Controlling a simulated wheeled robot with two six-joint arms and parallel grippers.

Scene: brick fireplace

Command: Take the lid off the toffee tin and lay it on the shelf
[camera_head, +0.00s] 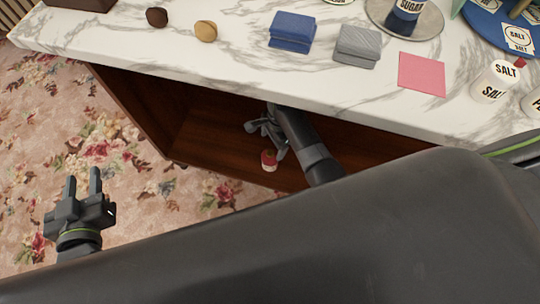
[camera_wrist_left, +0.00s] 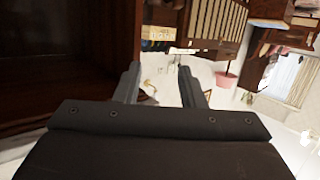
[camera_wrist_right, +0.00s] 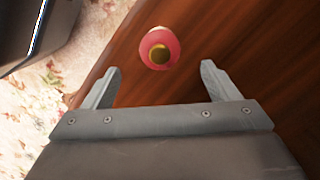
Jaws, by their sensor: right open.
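A small round red-and-pale object (camera_head: 268,161) sits on the dark wooden shelf (camera_head: 205,135) under the marble top. In the right wrist view it is a pink-red round piece (camera_wrist_right: 147,43) with a gold centre; I cannot tell whether it is the lid or the tin. I make out no toffee label. My right gripper (camera_head: 267,138) reaches under the top beside it, open and empty; in the right wrist view the object lies just beyond the gap between the fingertips (camera_wrist_right: 160,70). My left gripper (camera_head: 82,178) is open and empty over the carpet; its fingers also show in the left wrist view (camera_wrist_left: 158,75).
The marble top (camera_head: 180,65) overhangs the shelf. On it are a brown ball (camera_head: 157,17), a tan ball (camera_head: 206,31), blue cloth (camera_head: 292,31), grey cloth (camera_head: 357,45), pink square (camera_head: 422,74) and salt container (camera_head: 494,82). Floral carpet (camera_head: 60,110) is clear at left.

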